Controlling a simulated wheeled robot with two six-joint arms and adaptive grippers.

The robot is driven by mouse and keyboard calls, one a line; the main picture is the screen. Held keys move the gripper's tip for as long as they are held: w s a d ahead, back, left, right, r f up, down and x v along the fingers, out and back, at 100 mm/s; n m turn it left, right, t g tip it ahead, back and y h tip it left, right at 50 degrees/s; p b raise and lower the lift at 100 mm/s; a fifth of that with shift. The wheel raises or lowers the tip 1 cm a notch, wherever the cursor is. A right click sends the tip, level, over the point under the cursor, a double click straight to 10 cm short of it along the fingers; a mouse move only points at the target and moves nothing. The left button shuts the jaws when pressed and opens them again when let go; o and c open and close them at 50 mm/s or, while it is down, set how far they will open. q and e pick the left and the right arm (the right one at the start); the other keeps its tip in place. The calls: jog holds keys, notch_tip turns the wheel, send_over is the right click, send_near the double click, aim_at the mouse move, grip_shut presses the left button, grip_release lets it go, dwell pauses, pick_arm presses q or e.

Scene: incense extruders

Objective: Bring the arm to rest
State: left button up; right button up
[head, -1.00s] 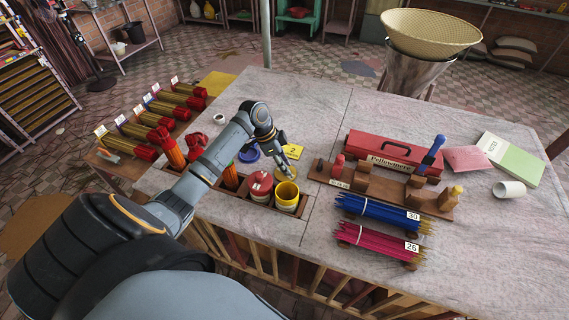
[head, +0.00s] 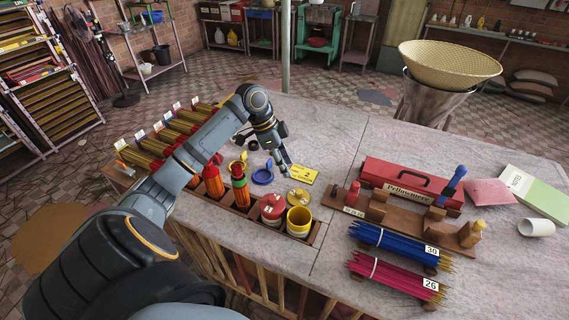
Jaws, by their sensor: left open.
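My left arm reaches in from the lower left over the stone-topped table (head: 340,150). My right gripper is not in view.
Red and green extruders (head: 240,187) stand in the rack, with more lying at the left. A red toolbox (head: 411,186), a wooden stand, blue sticks (head: 395,242) and pink sticks (head: 395,275) occupy the right side. A woven basket (head: 450,63) stands behind. The middle back of the table is clear.

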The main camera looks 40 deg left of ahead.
pick_arm(q)
jog(key=shift+s+a+r, duration=0.1)
jog(key=shift+r, duration=0.35)
